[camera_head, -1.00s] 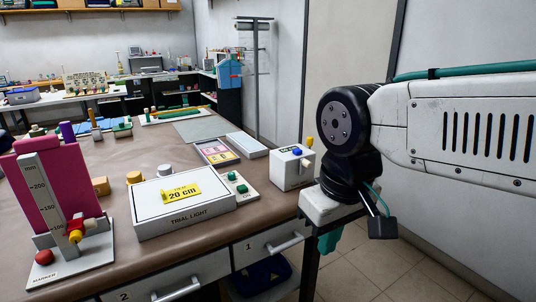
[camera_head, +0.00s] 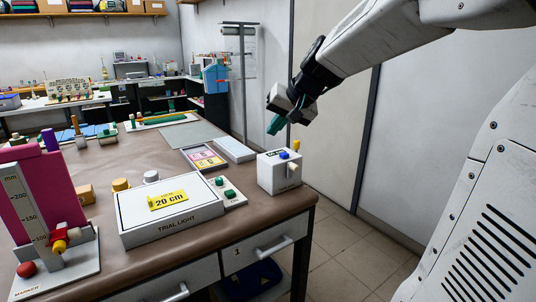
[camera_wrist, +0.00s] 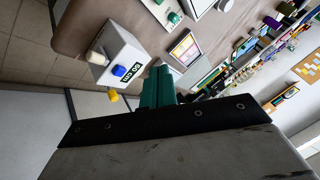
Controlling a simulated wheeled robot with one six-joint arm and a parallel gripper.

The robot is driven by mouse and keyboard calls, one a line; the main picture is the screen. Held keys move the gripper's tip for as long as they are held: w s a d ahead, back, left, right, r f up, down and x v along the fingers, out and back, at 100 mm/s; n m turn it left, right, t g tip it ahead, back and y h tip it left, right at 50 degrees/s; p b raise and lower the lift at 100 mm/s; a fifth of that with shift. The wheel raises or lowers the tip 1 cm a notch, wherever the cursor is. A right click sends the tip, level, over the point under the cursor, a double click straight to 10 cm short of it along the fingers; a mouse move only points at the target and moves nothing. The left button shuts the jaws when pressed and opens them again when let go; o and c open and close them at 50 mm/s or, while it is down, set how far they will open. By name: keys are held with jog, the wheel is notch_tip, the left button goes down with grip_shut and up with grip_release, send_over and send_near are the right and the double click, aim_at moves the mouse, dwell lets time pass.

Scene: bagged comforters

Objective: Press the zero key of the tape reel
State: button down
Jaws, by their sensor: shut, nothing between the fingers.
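The white box (camera_head: 279,173) at the table's right corner looks like the tape reel. It has a blue key (camera_head: 284,155) on top, a pale knob (camera_head: 294,169) on its side, a yellow piece (camera_head: 296,145) at its back right and a dark label. In the wrist view the box (camera_wrist: 122,50) shows with the blue key (camera_wrist: 119,71) and the yellow piece (camera_wrist: 113,96). My gripper (camera_head: 274,127) has green fingers, shut and empty, raised above and behind the box, apart from it. The fingers (camera_wrist: 160,72) also show in the wrist view, beside the box.
A pink marker stand (camera_head: 38,200) is at far left. A grey mat (camera_head: 189,135) lies behind. Floor is free at right.

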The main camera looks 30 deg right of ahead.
jog(key=r+m+t+h, duration=0.1)
jog(key=m+t, duration=0.1)
send_over(284, 155)
jog(key=d, duration=0.1)
jog(key=shift+f, duration=4.4)
jog(key=shift+f, duration=0.1)
jog(key=shift+f, duration=0.3)
jog(key=shift+f, duration=0.45)
jog(key=shift+r, duration=0.9)
